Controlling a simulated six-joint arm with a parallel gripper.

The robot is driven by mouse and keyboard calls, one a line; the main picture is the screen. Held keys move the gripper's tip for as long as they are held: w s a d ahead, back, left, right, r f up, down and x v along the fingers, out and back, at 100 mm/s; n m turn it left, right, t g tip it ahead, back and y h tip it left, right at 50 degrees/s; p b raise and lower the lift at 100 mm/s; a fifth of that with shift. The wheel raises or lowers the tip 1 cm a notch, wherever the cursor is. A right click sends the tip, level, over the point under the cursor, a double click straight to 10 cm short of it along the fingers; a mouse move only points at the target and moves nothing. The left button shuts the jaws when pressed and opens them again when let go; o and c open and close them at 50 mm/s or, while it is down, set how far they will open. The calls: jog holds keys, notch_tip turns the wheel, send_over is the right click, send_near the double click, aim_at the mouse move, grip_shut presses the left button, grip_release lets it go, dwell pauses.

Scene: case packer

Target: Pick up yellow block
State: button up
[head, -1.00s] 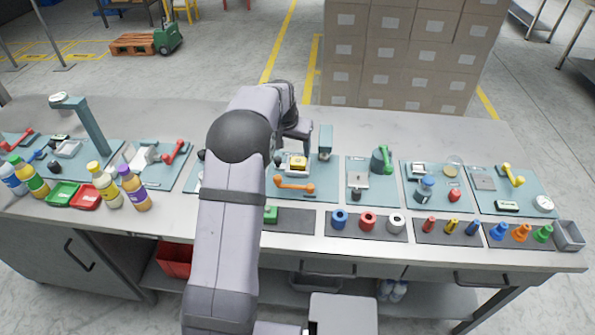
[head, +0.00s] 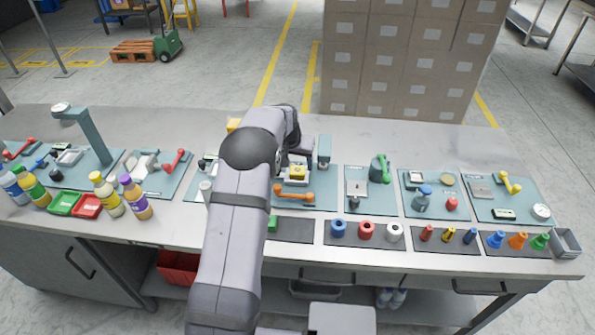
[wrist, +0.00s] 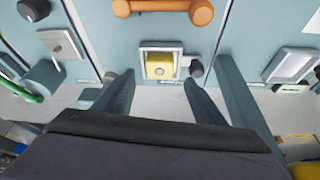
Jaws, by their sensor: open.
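The yellow block (head: 297,172) sits in a small white-rimmed holder (head: 285,177) on a teal station plate, behind an orange handle. It also shows in the wrist view (wrist: 159,66), in the pale square frame, with a round mark on its top. My gripper (wrist: 158,88) is open, its two dark fingers apart on either side below the block in the wrist view, with nothing between them. In the head view my arm hides part of the gripper beside the block.
The orange handle (head: 294,195) lies in front of the block. A teal post (head: 325,152) stands just right of it. A green block (head: 272,224) and several coloured rings are near the front edge. Bottles (head: 137,197) stand at left.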

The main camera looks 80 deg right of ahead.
aim_at(298, 169)
jog(key=shift+p+x, duration=0.65)
jog(key=shift+x, duration=1.05)
jog(key=c, duration=1.3)
jog(key=shift+d+r, duration=0.1)
jog(key=shift+r, duration=0.05)
jog(key=shift+c, duration=0.2)
notch_tip(298, 169, up, 18)
jog(key=b, duration=0.4)
